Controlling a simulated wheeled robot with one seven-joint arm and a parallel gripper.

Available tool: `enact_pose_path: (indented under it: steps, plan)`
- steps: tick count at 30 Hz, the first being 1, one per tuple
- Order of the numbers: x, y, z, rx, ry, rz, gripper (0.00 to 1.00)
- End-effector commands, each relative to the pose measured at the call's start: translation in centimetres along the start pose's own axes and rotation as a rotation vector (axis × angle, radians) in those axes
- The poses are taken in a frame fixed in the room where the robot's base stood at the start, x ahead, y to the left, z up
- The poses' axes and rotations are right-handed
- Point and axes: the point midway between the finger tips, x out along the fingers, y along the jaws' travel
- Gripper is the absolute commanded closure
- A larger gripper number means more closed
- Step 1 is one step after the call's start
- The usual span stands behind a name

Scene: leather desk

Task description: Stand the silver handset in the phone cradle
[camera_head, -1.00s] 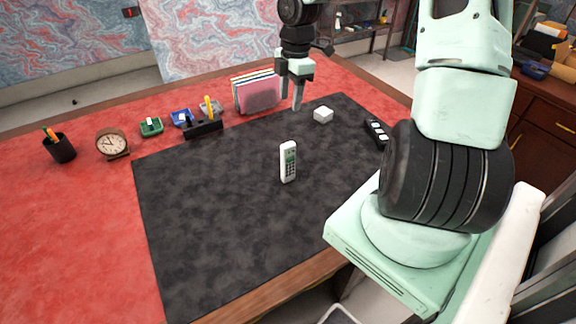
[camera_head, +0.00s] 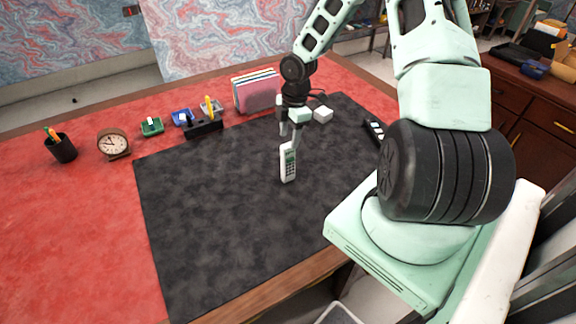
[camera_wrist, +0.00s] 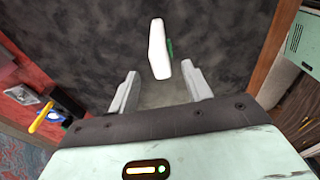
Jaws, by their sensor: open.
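The silver handset (camera_head: 288,163), pale with a small greenish screen and keypad, stands near upright on the dark mat in the head view. My gripper (camera_head: 288,140) is open just above and behind its top end. In the wrist view the handset (camera_wrist: 158,48) is seen from above, ahead of my two spread fingers and roughly in line with the gap between them; I cannot tell whether they touch it. A low black holder (camera_head: 204,130) with an upright yellow piece (camera_head: 208,106) stands at the mat's back left edge; it looks like the phone cradle.
A clock (camera_head: 113,143) and pen cup (camera_head: 61,147) stand left. The mat's left and front are clear.

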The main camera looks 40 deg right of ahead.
Motion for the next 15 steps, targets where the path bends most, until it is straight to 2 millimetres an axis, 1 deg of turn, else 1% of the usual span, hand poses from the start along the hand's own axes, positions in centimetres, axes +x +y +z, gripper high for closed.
enact_pose_path:
  steps: [6, 9, 15]
  plan:
    - [3.1, -0.2, -0.2, -0.002, 0.002, -0.005, 0.51]
    - [4.2, -0.1, -0.2, -0.002, 0.001, -0.003, 0.51]
    - [4.6, -0.1, -0.1, -0.001, 0.000, -0.001, 0.51]
